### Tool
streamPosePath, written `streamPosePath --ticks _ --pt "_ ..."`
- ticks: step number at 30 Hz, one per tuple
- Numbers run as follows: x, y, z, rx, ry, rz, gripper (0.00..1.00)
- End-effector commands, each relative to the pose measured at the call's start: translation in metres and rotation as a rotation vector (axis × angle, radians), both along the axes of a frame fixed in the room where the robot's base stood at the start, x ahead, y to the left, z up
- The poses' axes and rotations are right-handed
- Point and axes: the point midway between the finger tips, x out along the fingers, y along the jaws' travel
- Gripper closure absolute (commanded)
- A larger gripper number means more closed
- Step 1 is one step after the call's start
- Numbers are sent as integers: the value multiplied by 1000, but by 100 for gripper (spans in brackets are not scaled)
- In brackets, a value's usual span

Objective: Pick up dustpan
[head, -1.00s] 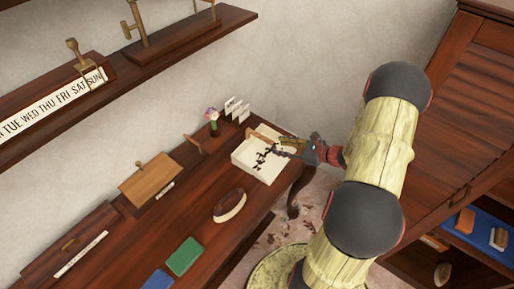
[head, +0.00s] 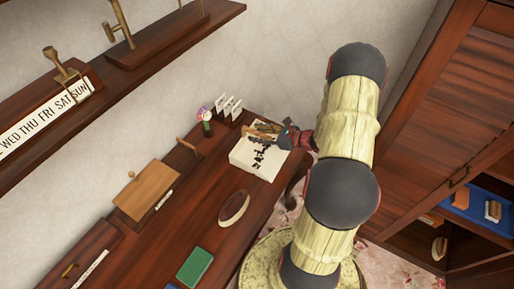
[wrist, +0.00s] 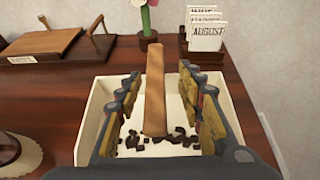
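The dustpan is a cream-white tray (head: 254,167) with dark crumbs in it, lying on the wooden desk near its right end. Its brown wooden handle (wrist: 155,88) runs up the middle of the wrist view. My gripper (wrist: 162,76) is open, with one finger on each side of the handle and visible gaps between. In the head view my gripper (head: 268,132) is over the back part of the dustpan and hides much of the handle. It holds nothing.
An oval brush (head: 234,207) and a green book (head: 195,267) lie on the desk (head: 185,225). A shelf (head: 150,52) hangs above; a cabinet (head: 435,125) stands right.

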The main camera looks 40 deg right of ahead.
Motion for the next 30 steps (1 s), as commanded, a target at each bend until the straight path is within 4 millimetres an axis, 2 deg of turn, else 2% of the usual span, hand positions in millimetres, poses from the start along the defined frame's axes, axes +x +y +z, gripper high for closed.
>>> streamPosePath --ticks 4,9,17,30 --pt "19 14 -5 -1 0 4 62" --pt "34 20 -11 0 -1 2 62" --pt "37 20 -11 0 0 0 62" --pt "37 20 -11 0 0 0 86"
